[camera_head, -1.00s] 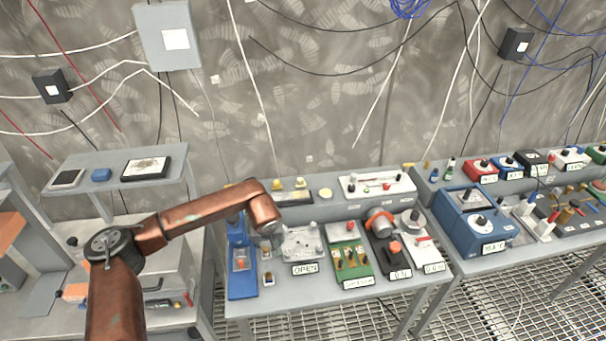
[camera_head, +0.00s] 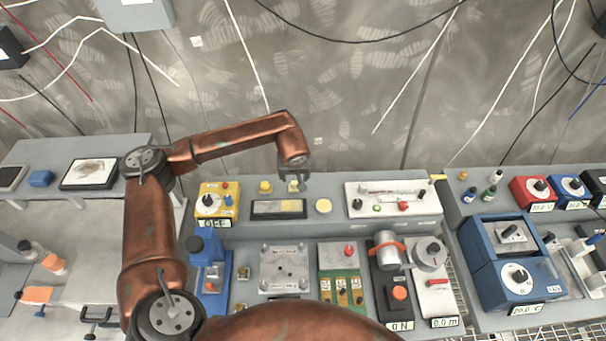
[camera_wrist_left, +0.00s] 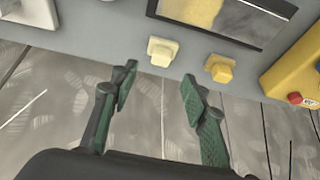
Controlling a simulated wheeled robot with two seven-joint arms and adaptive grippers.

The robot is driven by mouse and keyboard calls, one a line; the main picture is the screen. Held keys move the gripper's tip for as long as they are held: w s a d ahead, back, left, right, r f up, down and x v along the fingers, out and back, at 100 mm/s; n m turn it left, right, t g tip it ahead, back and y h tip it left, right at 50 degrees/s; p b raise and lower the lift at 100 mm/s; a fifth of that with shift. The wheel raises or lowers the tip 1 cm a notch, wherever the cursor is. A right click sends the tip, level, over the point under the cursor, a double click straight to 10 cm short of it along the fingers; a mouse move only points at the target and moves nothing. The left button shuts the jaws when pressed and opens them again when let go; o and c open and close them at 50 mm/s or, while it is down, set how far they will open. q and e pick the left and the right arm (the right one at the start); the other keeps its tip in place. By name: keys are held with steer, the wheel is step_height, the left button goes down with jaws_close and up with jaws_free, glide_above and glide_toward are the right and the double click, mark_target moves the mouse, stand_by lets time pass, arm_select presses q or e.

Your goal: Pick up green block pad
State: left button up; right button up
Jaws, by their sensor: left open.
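My left gripper (camera_head: 296,183) is at the back shelf, pointing down by two small blocks. In the left wrist view its two dark green fingers (camera_wrist_left: 158,84) are apart with nothing between them. A cream block (camera_wrist_left: 162,50) stands just beyond the fingertips, roughly in line with the gap. A yellow block (camera_wrist_left: 220,68) stands beside it; it also shows in the head view (camera_head: 265,187). The gripper partly covers the cream block in the head view. No loose green pad shows clearly; a green board with yellow pieces (camera_head: 342,287) lies on the lower bench. My right gripper is out of view.
A yellow box (camera_head: 217,203) marked OFF and a two-tone plate (camera_head: 279,208) are close to the gripper. A white panel (camera_head: 394,199) stands to the right. Below are a grey plate (camera_head: 285,268) and a blue stand (camera_head: 207,262). The wall is behind.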

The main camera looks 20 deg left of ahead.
mark_target(295, 183)
arm_select(q)
steer(key=p+x, duration=0.1)
steer(key=x, duration=0.3)
steer(key=shift+s+f, duration=0.15)
steer(key=shift+f, duration=0.05)
steer(key=shift+w+f, duration=0.5)
steer(key=shift+f, duration=0.3)
steer(key=shift+a+f, duration=0.25)
steer(key=shift+f, duration=0.2)
steer(key=shift+w+f, duration=0.1)
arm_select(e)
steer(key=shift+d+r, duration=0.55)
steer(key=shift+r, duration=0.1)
arm_select(q)
steer(key=c, duration=1.1)
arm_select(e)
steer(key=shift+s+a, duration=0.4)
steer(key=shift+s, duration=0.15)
